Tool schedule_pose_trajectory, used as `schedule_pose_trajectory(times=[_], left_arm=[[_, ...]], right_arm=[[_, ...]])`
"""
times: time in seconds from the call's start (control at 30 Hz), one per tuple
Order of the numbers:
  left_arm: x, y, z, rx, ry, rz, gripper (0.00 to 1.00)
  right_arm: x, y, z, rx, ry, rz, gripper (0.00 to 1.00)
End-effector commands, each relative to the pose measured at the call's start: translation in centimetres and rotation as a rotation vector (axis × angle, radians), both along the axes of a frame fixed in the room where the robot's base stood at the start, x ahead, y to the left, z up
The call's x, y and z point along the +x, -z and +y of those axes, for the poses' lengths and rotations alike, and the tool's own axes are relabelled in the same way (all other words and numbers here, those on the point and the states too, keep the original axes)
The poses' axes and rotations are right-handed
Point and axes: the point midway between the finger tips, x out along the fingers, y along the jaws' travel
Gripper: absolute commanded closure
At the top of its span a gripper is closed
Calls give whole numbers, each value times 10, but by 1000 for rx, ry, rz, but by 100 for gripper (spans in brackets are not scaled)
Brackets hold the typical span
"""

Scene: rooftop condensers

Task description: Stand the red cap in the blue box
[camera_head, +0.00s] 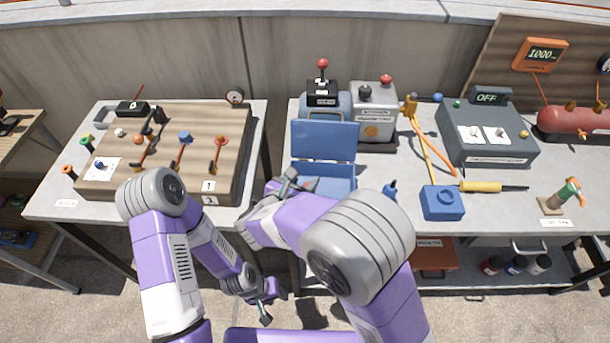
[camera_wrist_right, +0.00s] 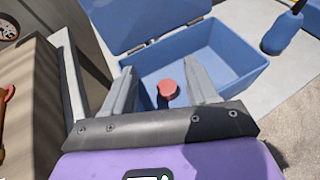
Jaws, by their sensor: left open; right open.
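The blue box (camera_head: 340,171) stands on the right bench with its lid (camera_head: 325,137) raised at the back. It also shows in the right wrist view (camera_wrist_right: 232,52). The red cap (camera_wrist_right: 168,88) is inside the box outline, between the fingers of my right gripper (camera_wrist_right: 160,72), its round red top facing the camera. The fingers are apart, with visible gaps to the cap. I cannot tell if the cap rests on the box floor. In the head view my right gripper (camera_head: 292,183) is at the box's left front, and I cannot make out the cap. My left gripper (camera_head: 272,304) is open, low before the benches.
A blue block (camera_head: 442,203), a yellow-handled screwdriver (camera_head: 480,187) and a small blue item (camera_head: 390,190) lie right of the box. Grey machines (camera_head: 373,112) stand behind it. A wooden board with pegs (camera_head: 220,165) is on the left bench, across a gap.

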Motion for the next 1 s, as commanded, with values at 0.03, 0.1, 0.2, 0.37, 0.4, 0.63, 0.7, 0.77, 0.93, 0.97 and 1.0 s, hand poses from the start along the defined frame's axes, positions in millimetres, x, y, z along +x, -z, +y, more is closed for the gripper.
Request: schedule_pose_trajectory(times=[0.03,0.1,0.2,0.37,0.4,0.63,0.7,0.77,0.93,0.97,1.0], left_arm=[[0,-5,0,0,0,0,57],[0,-10,0,0,0,0,57],[0,-15,0,0,0,0,57],[0,-21,0,0,0,0,57],[0,-22,0,0,0,0,57],[0,-24,0,0,0,0,57],[0,-24,0,0,0,0,57],[0,-24,0,0,0,0,57],[0,-24,0,0,0,0,57],[0,-24,0,0,0,0,57],[0,-24,0,0,0,0,57]], right_arm=[[-11,-8,6,0,-5,-1,42],[-25,-15,12,0,-5,-2,42],[-44,-23,21,0,-3,-1,42],[-68,-33,31,0,-1,-1,42],[-72,-34,33,0,-1,-1,42],[-84,-38,37,-1,2,-1,42],[-84,-38,37,-1,2,-1,42],[-84,-38,37,-1,2,-1,42],[-84,-38,38,-1,2,-1,42],[-84,-38,38,-1,2,-1,42],[-84,-38,38,-1,2,-1,42]])
